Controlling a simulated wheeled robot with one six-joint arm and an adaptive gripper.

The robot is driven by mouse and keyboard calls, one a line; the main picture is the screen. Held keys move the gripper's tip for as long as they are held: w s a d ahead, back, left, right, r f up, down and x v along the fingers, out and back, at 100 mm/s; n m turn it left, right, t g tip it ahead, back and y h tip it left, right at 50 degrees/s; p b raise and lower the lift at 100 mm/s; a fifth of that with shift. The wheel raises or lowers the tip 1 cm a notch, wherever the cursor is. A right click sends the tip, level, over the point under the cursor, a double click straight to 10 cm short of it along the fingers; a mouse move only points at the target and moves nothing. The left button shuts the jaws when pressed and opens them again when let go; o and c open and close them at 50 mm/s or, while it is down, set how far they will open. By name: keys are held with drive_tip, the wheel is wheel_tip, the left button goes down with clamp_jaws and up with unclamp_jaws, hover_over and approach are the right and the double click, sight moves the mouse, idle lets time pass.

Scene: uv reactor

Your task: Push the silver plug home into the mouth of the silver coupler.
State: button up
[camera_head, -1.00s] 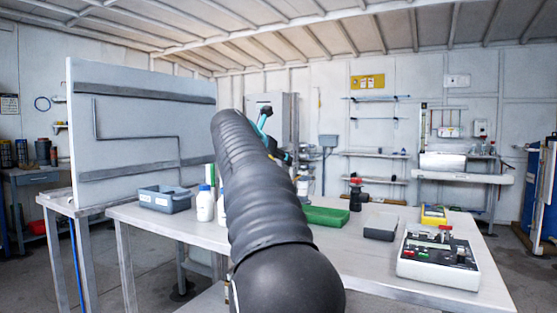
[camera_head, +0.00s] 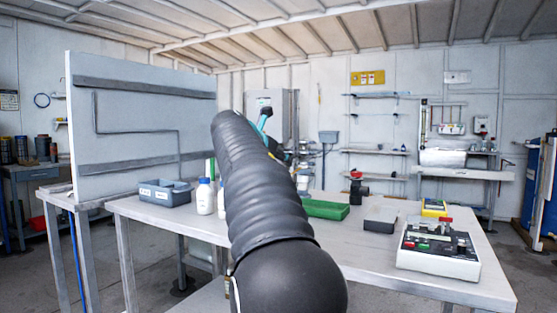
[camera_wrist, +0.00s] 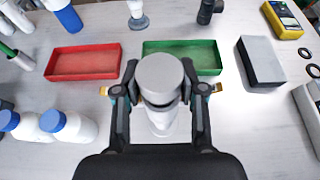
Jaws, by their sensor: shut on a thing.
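My gripper (camera_wrist: 161,92) is shut on a silver cylinder with a flat round end, which I take as the silver plug (camera_wrist: 160,74). One finger is on each side of it in the wrist view. A pale, silvery body (camera_wrist: 162,121) shows just beneath the plug, partly hidden by it. It may be the silver coupler, but I cannot tell whether the two touch or how deep the plug sits. In the head view my arm hides the plug and this body.
On the table (camera_head: 345,262) are a red tray (camera_wrist: 84,62), a green tray (camera_wrist: 183,50), a grey box (camera_wrist: 261,62), white blue-capped bottles (camera_wrist: 69,125) and a yellow meter (camera_wrist: 284,20). A pale round-based piece (camera_wrist: 138,21) stands beyond the trays.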

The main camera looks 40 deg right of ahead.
drive_tip(key=shift+f+b, duration=0.45)
drive_tip(key=shift+f, duration=0.4)
drive_tip(key=o, duration=1.2)
drive_tip(key=v, duration=1.2)
drive_tip(key=shift+s, duration=0.1)
